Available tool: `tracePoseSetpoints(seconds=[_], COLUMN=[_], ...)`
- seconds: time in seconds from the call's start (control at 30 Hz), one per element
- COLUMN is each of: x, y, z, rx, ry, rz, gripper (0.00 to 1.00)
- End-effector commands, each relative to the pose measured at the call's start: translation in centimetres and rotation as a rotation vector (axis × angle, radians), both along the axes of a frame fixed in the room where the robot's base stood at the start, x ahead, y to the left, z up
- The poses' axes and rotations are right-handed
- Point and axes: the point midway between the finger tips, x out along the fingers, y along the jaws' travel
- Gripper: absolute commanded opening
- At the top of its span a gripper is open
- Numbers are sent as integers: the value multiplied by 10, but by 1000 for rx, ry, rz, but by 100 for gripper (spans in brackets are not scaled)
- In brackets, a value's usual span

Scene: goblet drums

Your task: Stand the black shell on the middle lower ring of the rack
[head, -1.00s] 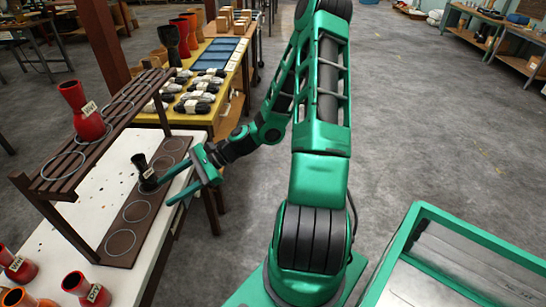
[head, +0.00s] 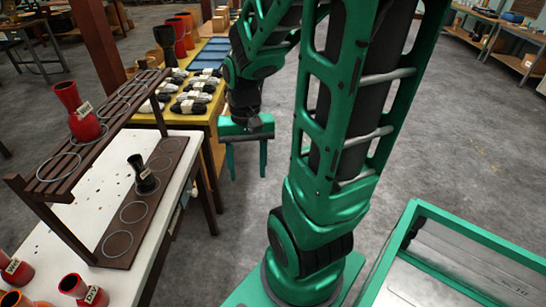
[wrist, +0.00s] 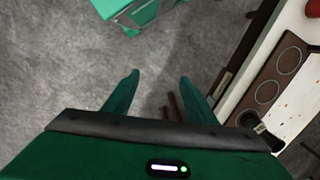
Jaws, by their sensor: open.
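The black shell (head: 146,179), a small dark goblet with a pale label, stands upright on the rack's lower board (head: 118,262). It appears to be on the middle ring, with bare rings on both sides of it; its body hides most of that ring. In the wrist view the shell (wrist: 247,119) is at the right, partly cut off by my gripper's body. My gripper (head: 247,172) is open and empty, fingers pointing down, to the right of the rack and clear of the shell. Its fingers (wrist: 160,80) show floor between them in the wrist view.
A red shell (head: 84,124) stands on the rack's upper slatted shelf (head: 40,187). More red shells (head: 78,287) stand at the lower left. A yellow table (head: 190,118) with dark bundles is behind. Grey floor beneath my gripper is open.

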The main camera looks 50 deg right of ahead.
Motion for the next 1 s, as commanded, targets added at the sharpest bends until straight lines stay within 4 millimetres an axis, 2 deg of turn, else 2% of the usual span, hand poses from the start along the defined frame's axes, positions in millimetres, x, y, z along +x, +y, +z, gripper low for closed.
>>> tracePoseSetpoints(seconds=[0.03, 0.2, 0.4, 0.57, 1.0], x=[-9, -45, -74, -82, -82], y=[-3, -10, -16, -18, -18], z=[14, 46, 65, 68, 68], rx=[-24, -64, -69, -67, -67], ry=[-13, -28, -43, -46, -46], rz=[25, 89, 133, 143, 143], gripper=[51, 51, 51, 51, 51])
